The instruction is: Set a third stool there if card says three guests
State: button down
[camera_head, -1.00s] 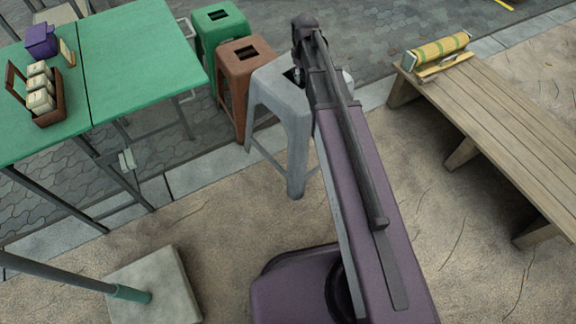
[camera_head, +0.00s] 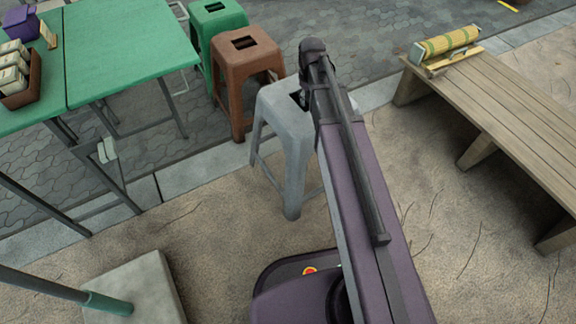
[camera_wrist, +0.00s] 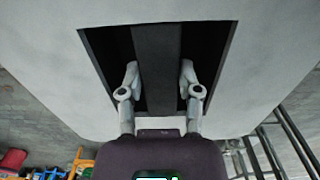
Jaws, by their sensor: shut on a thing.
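The grey stool (camera_head: 288,118) stands upright below the end of my arm in the head view. In the wrist view its pale seat (camera_wrist: 80,85) fills much of the picture. My gripper (camera_wrist: 158,76) is shut on the bar across the slot in that seat, one finger on each side. Whether the stool's feet touch the ground is unclear. A brown stool (camera_head: 247,68) and a green stool (camera_head: 214,22) stand behind it, beside the green table (camera_head: 130,50). A small card (camera_head: 48,36) stands on the table; its writing is too small to read.
A purple box (camera_head: 20,18) and a brown caddy (camera_head: 22,92) are on the table. A wooden bench (camera_head: 500,110) with a yellow-green roll (camera_head: 445,42) is at right. A concrete base with a pole (camera_head: 140,285) is at lower left.

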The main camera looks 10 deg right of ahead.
jog(key=shift+m, duration=0.3)
jog(key=shift+s+d+f+b, duration=0.1)
jog(key=shift+s+f+b, duration=0.1)
jog(key=shift+f+b, duration=0.5)
jog(key=shift+s+d+f+b, duration=0.1)
jog(key=shift+s+f+b, duration=0.1)
jog(key=shift+f+b, duration=0.55)
jog(key=shift+s+f+b, duration=0.2)
jog(key=shift+f+b, duration=0.2)
jog(key=shift+f, duration=0.55)
jog(key=shift+w, duration=0.1)
jog(key=w+a, duration=0.2)
jog(key=w, duration=0.5)
jog(key=w+a+f+b, duration=0.1)
jog(key=w+a, duration=0.2)
jog(key=w, duration=0.5)
jog(key=shift+f, duration=0.25)
jog(key=shift+a+b, duration=0.1)
jog(key=shift+b, duration=0.2)
jog(key=shift+f+b, duration=1.7)
jog(key=shift+f, duration=0.2)
jog(key=shift+c, duration=1.5)
grip_release()
